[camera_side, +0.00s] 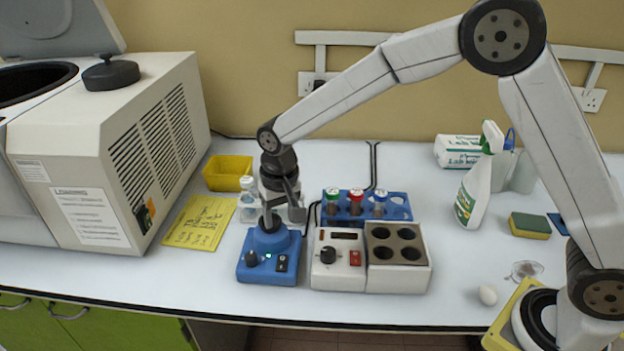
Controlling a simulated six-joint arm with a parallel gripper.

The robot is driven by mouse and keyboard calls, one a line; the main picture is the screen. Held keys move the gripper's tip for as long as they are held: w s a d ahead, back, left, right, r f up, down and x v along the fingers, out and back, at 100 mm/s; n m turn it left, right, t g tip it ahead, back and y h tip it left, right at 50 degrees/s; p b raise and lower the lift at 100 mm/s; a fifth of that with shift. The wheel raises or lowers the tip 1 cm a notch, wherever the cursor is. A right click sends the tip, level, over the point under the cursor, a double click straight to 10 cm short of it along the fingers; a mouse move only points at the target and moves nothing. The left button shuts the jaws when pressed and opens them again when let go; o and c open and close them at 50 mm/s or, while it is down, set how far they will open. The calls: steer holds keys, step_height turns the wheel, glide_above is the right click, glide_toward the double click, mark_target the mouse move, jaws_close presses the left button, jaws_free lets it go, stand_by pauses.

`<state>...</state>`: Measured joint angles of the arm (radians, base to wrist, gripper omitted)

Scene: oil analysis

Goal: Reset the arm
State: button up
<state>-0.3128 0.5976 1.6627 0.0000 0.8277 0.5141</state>
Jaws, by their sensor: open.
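My gripper (273,212) points down at the end of my arm, just above the blue vortex mixer (268,258). It is open, and I see nothing held in it. Its fingertips are small and partly lost against the dark top of the mixer, so I cannot tell whether they touch it. My arm reaches from its base at the right, up and over the bench, to the mixer.
A blue rack (398,207) with capped tubes stands behind a white heating block (400,280). A spray bottle (474,190), a sponge (530,226) and a tissue pack (457,151) are at right. A large centrifuge (120,150) fills the left. A yellow tray (228,172) and clear bottles (248,200) are near my gripper.

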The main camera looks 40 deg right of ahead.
steer(key=s+d, duration=0.5)
steer(key=s, duration=0.1)
steer(key=s+d+n+t, duration=0.1)
steer(key=s+d, duration=0.4)
steer(key=s, duration=0.1)
steer(key=s+d+n+t, duration=0.1)
steer(key=s+d, duration=0.3)
steer(key=s, duration=0.1)
steer(key=shift+s+d+r, duration=0.15)
steer(key=shift+s+d, duration=0.45)
steer(key=shift+s, duration=0.35)
